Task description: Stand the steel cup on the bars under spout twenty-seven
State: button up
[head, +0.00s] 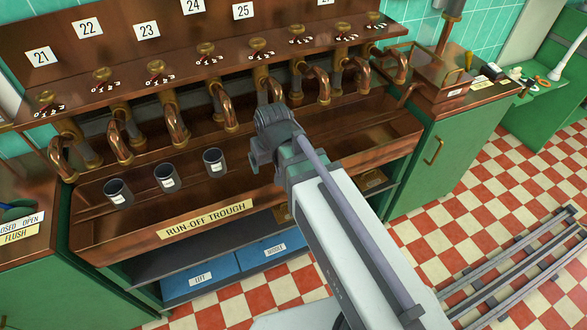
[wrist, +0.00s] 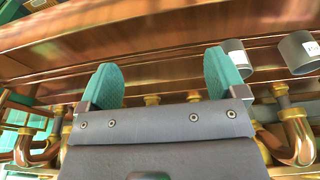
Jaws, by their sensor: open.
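Two cups also show at the upper right of the wrist view, one (wrist: 300,62) cut by the edge and one (wrist: 238,58) just beyond the right finger. My gripper (wrist: 163,83) is open and empty over the trough. In the head view my wrist hides its fingers, right of the cups. Spout twenty-seven's number is not readable; a plate (head: 325,2) is cut off at the top.
Copper spouts (head: 228,115) line the trough's back, below brass taps and plates 21 to 25. A green cabinet (head: 435,165) stands to the right, and a copper vessel (head: 440,70) sits on it. Blue bins (head: 200,280) lie on the shelf below. The trough's right end is clear.

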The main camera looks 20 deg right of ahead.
jog(key=s+d+m+g, duration=0.1)
jog(key=s+d+g, duration=0.1)
jog(key=s+d, duration=0.5)
jog(key=shift+s+f+m, duration=0.15)
jog(key=shift+m, duration=0.15)
jog(key=shift+o, duration=0.3)
jog(key=shift+s+d, duration=0.15)
jog(key=n+t+y+b, duration=0.3)
jog(key=n+y+b, duration=1.15)
jog(key=b, duration=0.25)
send_near(213, 157)
notch_tip(213, 157, up, 3)
jog(key=s, duration=0.3)
jog(key=shift+n+h, duration=0.25)
jog(key=shift+n, duration=0.1)
jog(key=b+x, duration=0.3)
jog(key=x, duration=0.7)
jog(key=shift+w+d+f, duration=0.1)
jog(key=shift+w, duration=0.1)
jog(key=c, duration=1.1)
